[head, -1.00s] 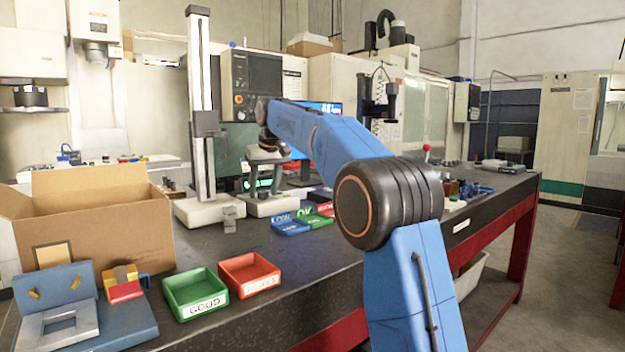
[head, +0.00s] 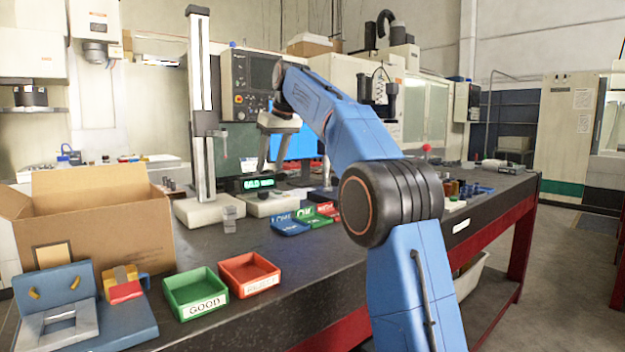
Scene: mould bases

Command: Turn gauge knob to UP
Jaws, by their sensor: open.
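The gauge display box (head: 262,183), dark with glowing green characters, stands toward the back of the bench, right of a tall white column stand (head: 201,90). I cannot make out a knob or its setting at this size. My gripper (head: 269,167) hangs fingers-down just above and in front of the display box, with its fingers apart and nothing seen between them. The fingertips are small and overlap the background, so I cannot tell whether they touch anything.
An open cardboard box (head: 105,225) stands at left. A green GOOD tray (head: 196,292) and a red tray (head: 249,274) lie in front, with smaller blue, green and red trays (head: 290,228) farther back. The dark bench's front middle is clear.

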